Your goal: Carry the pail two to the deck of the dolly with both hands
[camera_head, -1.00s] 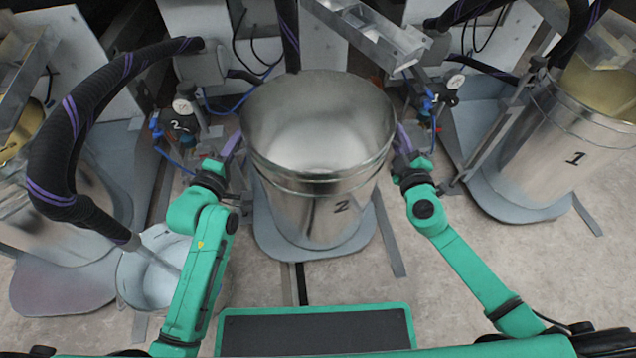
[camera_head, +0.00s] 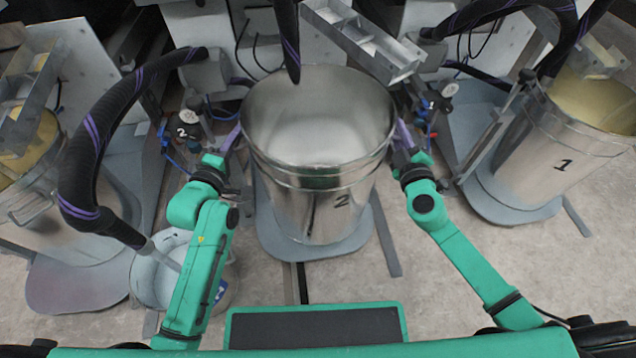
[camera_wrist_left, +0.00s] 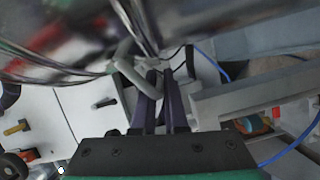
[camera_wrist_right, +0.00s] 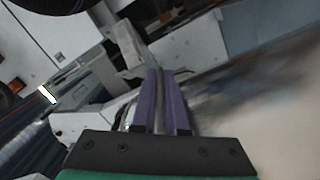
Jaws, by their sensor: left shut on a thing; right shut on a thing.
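Pail two (camera_head: 317,180) is a large open shiny metal bucket marked "2", upright and empty-looking in the middle of the head view. My left gripper (camera_head: 232,140) is shut on the pail's left side near the rim, and its purple fingers also show in the left wrist view (camera_wrist_left: 160,105). My right gripper (camera_head: 402,138) is shut on the right side at about the same height, also seen in the right wrist view (camera_wrist_right: 160,105). The exact grip spots are partly hidden. The dolly is not clearly in view.
A grey base plate (camera_head: 312,248) lies under the pail. Pail one (camera_head: 560,150), with yellowish contents, stands at the right; another filled pail (camera_head: 50,225) stands at the left. A metal trough (camera_head: 362,40) hangs behind pail two.

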